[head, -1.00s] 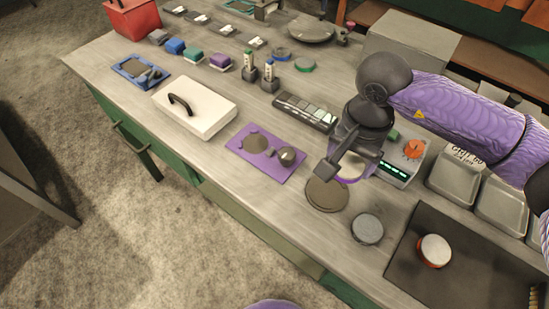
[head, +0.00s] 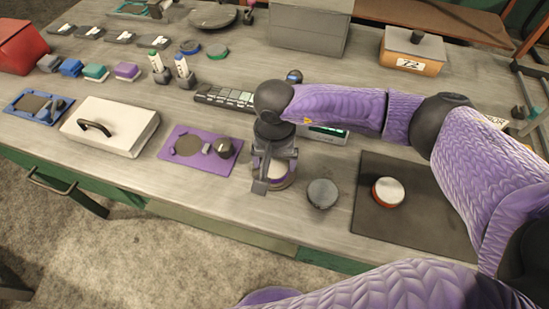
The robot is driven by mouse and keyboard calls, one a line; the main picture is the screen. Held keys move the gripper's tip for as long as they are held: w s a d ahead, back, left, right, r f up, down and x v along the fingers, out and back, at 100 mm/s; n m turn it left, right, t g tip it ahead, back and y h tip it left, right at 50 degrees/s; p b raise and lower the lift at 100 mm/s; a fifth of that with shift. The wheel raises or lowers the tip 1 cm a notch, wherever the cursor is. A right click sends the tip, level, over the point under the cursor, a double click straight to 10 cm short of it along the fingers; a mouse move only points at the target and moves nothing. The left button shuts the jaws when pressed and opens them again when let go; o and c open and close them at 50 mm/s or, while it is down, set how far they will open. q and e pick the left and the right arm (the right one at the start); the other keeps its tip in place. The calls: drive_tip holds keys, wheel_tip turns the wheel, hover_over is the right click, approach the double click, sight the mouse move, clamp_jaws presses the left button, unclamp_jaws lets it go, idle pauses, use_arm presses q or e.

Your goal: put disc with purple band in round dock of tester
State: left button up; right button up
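The disc with the purple band (head: 275,174) has a pale top and sits between the fingers of my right gripper (head: 273,170). My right gripper points down and looks shut on it; its near finger covers part of the disc. A brownish round pad (head: 284,186) shows just under the disc, and I cannot tell whether they touch. The tester (head: 325,133) with a green lit display is behind, partly hidden by my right arm. I cannot tell whether the pad is its round dock. My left gripper is not in view.
A grey disc (head: 322,193) stands just right of the gripper. An orange-banded disc (head: 387,191) lies on a dark mat (head: 375,223). On the left are a purple tray (head: 181,163) and a white handled box (head: 132,132). Grey and orange boxes stand behind.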

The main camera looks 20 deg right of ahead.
sight(275, 164)
drive_tip(key=shift+o, duration=0.5)
drive_tip(key=shift+r+p, duration=0.3)
drive_tip(key=shift+r, duration=0.15)
wheel_tip(275, 164, up, 12)
drive_tip(key=p, duration=0.2)
drive_tip(key=shift+f, duration=0.25)
